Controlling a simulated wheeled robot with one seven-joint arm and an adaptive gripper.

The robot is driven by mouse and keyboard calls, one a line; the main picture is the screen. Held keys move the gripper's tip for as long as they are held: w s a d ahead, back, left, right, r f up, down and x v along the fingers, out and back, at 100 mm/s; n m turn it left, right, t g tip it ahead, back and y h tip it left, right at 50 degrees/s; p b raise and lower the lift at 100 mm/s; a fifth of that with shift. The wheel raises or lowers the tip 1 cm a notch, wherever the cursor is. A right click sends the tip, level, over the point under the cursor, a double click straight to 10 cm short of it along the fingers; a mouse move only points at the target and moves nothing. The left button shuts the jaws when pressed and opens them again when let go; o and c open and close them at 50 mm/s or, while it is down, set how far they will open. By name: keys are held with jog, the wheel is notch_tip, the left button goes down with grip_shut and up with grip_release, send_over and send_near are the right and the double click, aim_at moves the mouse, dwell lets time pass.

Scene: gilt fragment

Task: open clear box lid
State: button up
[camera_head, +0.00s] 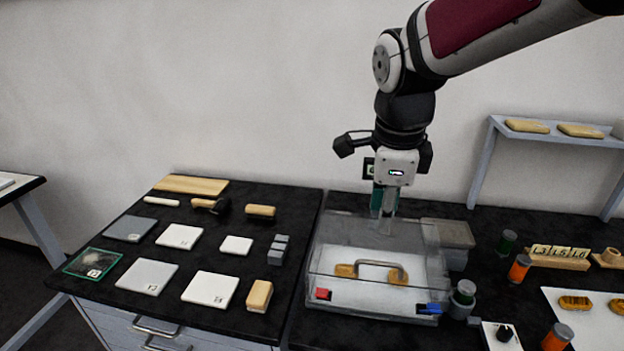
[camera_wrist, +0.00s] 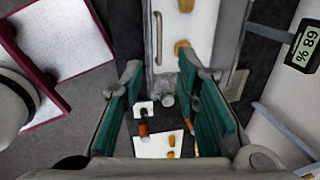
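The clear box (camera_head: 330,262) stands on the black table with its transparent lid apparently shut. A grey bar handle (camera_head: 380,264) spans the lid toward the front; it also shows in the wrist view (camera_wrist: 158,45). Two gilt fragments are inside, one on the left (camera_head: 345,271) and one on the right (camera_head: 398,277). My gripper (camera_head: 384,222) points down over the rear part of the box, behind the handle. In the wrist view its green-padded fingers (camera_wrist: 160,80) are wide apart with nothing between them. Whether the fingertips touch the lid cannot be told.
Red (camera_head: 322,294) and blue (camera_head: 428,309) blocks sit at the box's front corners. A grey block (camera_head: 448,233) stands at its right rear. Small jars (camera_head: 520,267) stand to the right. The left table holds white tiles (camera_head: 180,236) and tools. A shelf (camera_head: 550,133) is behind right.

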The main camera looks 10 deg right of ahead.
aim_at(375, 262)
jog(key=f, duration=0.4)
jog(key=w+f, duration=0.1)
jog(key=f, duration=0.3)
jog(key=w+d+f, duration=0.1)
jog(key=f, duration=0.4)
jog(key=shift+w, duration=0.15)
grip_shut()
